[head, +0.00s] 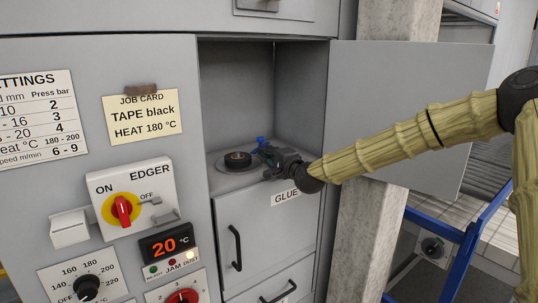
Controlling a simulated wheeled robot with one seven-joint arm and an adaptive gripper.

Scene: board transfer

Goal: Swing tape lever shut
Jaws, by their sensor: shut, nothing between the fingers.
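A small blue part (261,141), which looks like the tape lever's knob, shows just behind and right of the roll. My gripper (263,152) is shut and empty, reaching into the niche from the right beside the roll and close to the blue part. I cannot tell whether it touches the blue part. The lever's arm is mostly hidden behind my gripper.
The niche's door (410,110) stands open to the right, behind my arm. A concrete column (368,240) stands right of the niche. A GLUE drawer (265,235) with a black handle is below. The EDGER switch panel (131,200) and 20 °C display (166,243) are at left.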

